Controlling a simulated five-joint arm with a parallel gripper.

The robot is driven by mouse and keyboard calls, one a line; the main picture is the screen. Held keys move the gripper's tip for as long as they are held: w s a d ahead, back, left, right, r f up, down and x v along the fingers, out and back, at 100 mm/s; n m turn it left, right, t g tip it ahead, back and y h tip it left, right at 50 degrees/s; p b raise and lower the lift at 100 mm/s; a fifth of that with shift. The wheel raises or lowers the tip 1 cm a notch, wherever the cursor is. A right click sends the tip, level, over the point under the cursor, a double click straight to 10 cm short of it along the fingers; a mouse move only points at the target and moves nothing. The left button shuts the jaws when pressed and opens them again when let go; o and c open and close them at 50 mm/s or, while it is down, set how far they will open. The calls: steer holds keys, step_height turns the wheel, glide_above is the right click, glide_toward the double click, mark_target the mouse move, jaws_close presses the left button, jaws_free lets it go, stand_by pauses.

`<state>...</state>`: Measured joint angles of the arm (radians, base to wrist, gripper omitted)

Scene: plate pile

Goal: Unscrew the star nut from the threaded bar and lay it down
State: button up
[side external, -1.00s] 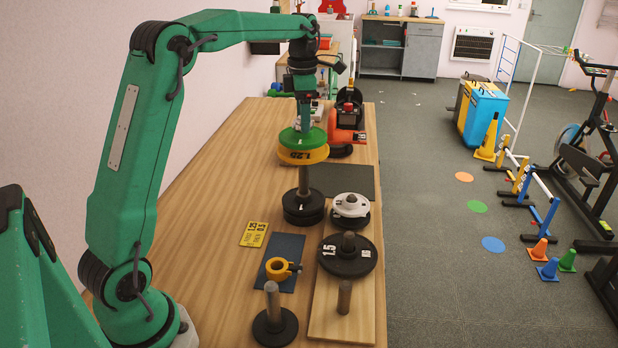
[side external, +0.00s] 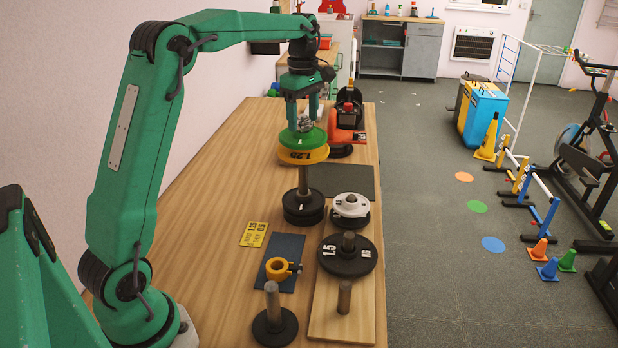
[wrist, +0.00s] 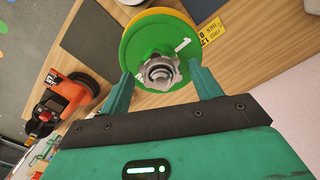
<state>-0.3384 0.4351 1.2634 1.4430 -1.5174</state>
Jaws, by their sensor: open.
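The silver-grey star nut (wrist: 161,72) sits around the top of the threaded bar, against the green plate (wrist: 142,50). It also shows in the side view (side external: 304,124), between my fingers and above the green plate. A yellow plate (side external: 303,156) lies under the green one, high on an upright bar (side external: 303,180) with a black base. My gripper (side external: 303,110) points down over the nut. Its two fingers are apart, one on each side of the nut, with gaps visible in the wrist view (wrist: 160,70).
An orange and black device (side external: 346,135) stands behind the plates. A white collar (side external: 350,205) tops a nearby stack. A black plate (side external: 347,262) is on a wooden board. A yellow ring clamp (side external: 279,269) lies on a dark mat (side external: 290,246). A grey mat (side external: 342,181) is bare.

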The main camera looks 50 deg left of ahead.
steer(key=m, duration=0.5)
steer(key=shift+m, duration=0.4)
steer(key=c, duration=0.8)
steer(key=n, duration=0.6)
steer(key=shift+w, duration=0.1)
steer(key=n, duration=0.5)
steer(key=shift+r+n, duration=0.1)
steer(key=shift+n, duration=0.2)
steer(key=shift+r, duration=0.15)
